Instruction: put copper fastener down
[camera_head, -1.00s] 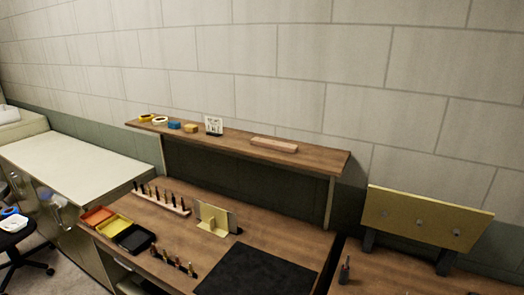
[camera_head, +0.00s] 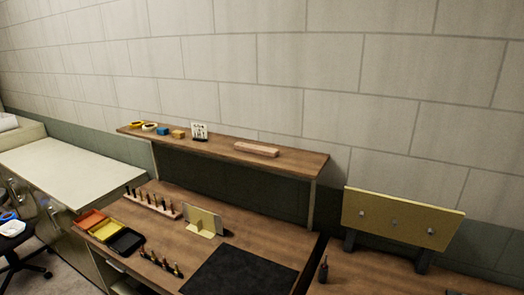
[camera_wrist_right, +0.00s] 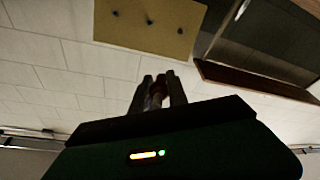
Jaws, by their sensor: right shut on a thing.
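My right gripper (camera_wrist_right: 158,88) shows in the right wrist view with its two fingers pointing up the picture. It is shut on a small copper-brown fastener (camera_wrist_right: 157,98), which is mostly hidden between the fingers. My left gripper is in neither view. In the head view, a yellow-green panel (camera_head: 402,217) with several fastener spots stands on dark supports at the right. The panel also shows in the right wrist view (camera_wrist_right: 150,25), beyond the fingers and apart from them.
A wooden workbench (camera_head: 275,243) carries a black mat (camera_head: 240,272), orange, yellow and black trays (camera_head: 125,242), and a rack of several tools (camera_head: 155,204). A raised shelf (camera_head: 290,161) stands behind. A small dark upright tool (camera_head: 323,270) stands near the panel. A pale counter (camera_head: 75,170) is at left.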

